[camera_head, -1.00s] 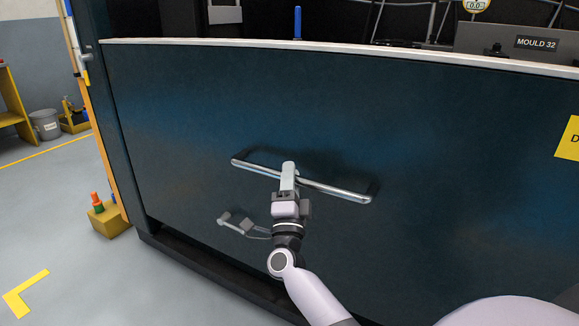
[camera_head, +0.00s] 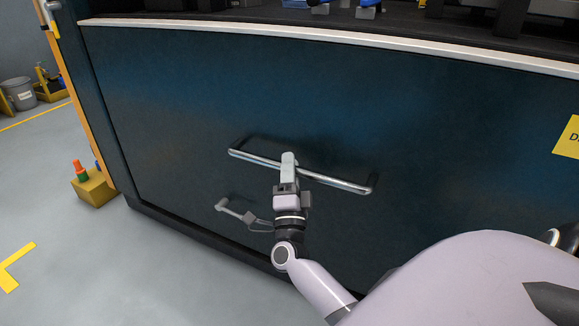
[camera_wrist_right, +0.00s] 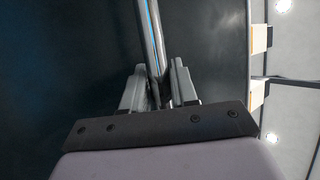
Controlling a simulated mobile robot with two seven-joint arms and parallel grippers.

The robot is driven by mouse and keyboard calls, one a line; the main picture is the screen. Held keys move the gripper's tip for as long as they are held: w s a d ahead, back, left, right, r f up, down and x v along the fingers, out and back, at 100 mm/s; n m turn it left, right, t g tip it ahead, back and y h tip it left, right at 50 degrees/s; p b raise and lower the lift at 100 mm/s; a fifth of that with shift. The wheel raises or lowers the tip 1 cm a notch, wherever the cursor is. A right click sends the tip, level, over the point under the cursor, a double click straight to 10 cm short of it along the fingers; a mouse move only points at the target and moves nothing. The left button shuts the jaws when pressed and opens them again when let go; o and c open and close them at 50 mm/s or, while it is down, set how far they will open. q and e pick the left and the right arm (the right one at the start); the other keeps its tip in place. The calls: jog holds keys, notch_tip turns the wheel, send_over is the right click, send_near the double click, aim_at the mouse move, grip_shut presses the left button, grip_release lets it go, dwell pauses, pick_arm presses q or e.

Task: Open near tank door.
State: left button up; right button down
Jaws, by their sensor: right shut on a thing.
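The near tank door (camera_head: 200,90) is a wide dark blue panel with a pale strip along its top edge. A long metal bar handle (camera_head: 335,182) runs across its middle. My right gripper (camera_head: 288,160) is shut on the handle near its centre and hides a short part of it. In the right wrist view the handle (camera_wrist_right: 152,40) passes between the two fingers (camera_wrist_right: 158,90). My left gripper is not in view.
A yellow block (camera_head: 95,187) with orange and green pieces stands on the floor at the left. A grey bucket (camera_head: 19,93) is farther back. A yellow label (camera_head: 568,138) is at the right edge.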

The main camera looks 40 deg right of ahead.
jog(key=c, duration=1)
grip_release()
jog(key=shift+f, duration=0.25)
jog(key=shift+o, duration=0.2)
jog(key=shift+r, duration=0.15)
jog(key=shift+r+p, duration=0.4)
jog(key=shift+r, duration=0.1)
notch_tip(320, 180, up, 3)
jog(key=p, duration=0.3)
jog(key=shift+r, duration=0.1)
jog(key=p, duration=0.7)
send_near(289, 81)
jog(key=w+d, duration=0.2)
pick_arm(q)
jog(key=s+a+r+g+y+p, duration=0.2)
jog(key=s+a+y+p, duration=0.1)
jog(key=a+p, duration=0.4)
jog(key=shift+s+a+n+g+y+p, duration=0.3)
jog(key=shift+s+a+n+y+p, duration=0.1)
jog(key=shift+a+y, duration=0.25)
pick_arm(e)
notch_tip(289, 81, up, 7)
jog(key=shift+a+r, duration=0.15)
jog(key=shift+a, duration=0.05)
